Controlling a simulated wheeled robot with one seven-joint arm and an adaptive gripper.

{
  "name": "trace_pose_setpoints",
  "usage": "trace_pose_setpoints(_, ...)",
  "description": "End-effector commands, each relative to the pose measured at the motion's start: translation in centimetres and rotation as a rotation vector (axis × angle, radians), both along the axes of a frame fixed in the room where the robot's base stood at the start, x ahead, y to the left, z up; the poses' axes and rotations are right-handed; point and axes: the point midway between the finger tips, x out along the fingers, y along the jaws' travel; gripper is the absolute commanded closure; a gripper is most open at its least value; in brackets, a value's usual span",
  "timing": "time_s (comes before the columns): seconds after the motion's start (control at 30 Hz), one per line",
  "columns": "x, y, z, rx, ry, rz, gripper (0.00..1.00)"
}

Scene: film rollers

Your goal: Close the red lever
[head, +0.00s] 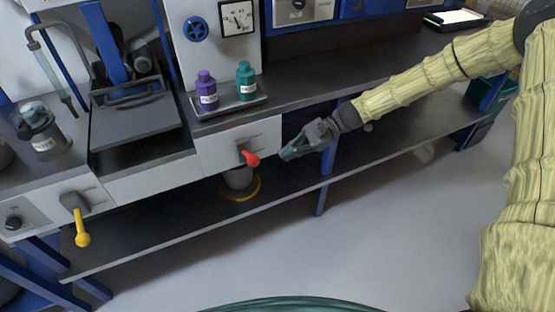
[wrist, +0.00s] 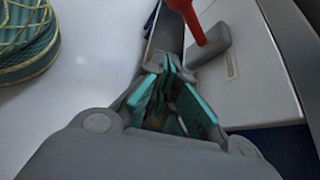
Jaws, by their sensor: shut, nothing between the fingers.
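The red lever (head: 251,159) sits on a grey mount on the white front panel below the two bottles. Its red end points to the right and slightly down in the head view. In the wrist view the red lever (wrist: 187,14) and its grey mount show at the top, beyond the fingers. My gripper (head: 284,155) is just right of the lever's red end, with a small gap that I cannot measure. Its teal-padded fingers (wrist: 172,90) are shut and empty in the wrist view.
A yellow lever (head: 82,228) hangs down on the left panel. A purple bottle (head: 206,92) and a teal bottle (head: 246,82) stand on a tray above the red lever. A lower shelf (head: 190,215) runs underneath. The floor in front is clear.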

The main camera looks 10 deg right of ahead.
Motion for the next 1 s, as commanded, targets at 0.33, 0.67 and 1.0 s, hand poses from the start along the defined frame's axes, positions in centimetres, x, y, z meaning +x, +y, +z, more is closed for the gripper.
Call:
trace_pose_setpoints(0.33,0.1,-1.3,0.8,0.0,0.0,0.001,1.0)
trace_pose_setpoints(0.67,0.1,-1.3,0.8,0.001,0.001,0.001,1.0)
trace_pose_setpoints(1.0,-4.2,0.6,-4.4,-0.152,-0.018,0.064,1.0)
